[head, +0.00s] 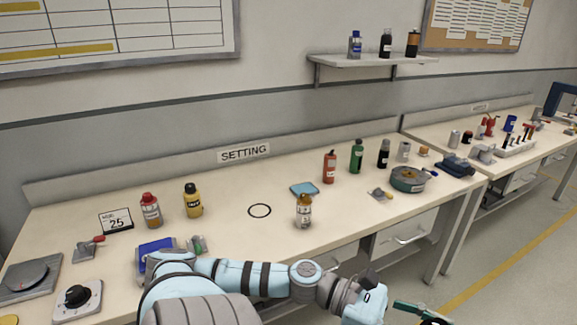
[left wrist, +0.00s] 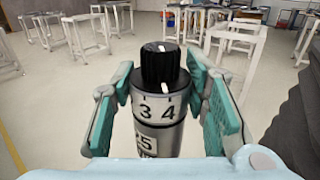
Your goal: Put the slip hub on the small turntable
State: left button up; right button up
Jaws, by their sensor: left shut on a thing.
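My left gripper (head: 420,312) is at the bottom right of the head view, in front of the bench and clear of its top. In the left wrist view, its teal fingers (left wrist: 166,112) are shut on the sides of the slip hub (left wrist: 160,108), a silver cylinder with large dark numbers and a black ribbed knob on top. In the head view, the hub is mostly cut off by the bottom edge. What looks like the small turntable (head: 27,277), a grey square base with a round dark disc, stands at the bench's left end, far from the gripper. My right gripper is out of view.
Bare benchtop surrounds a black ring mark (head: 259,210).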

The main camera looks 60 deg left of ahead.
aim_at(23, 272)
jog(key=k, duration=0.8)
jog(key=u, duration=2.4)
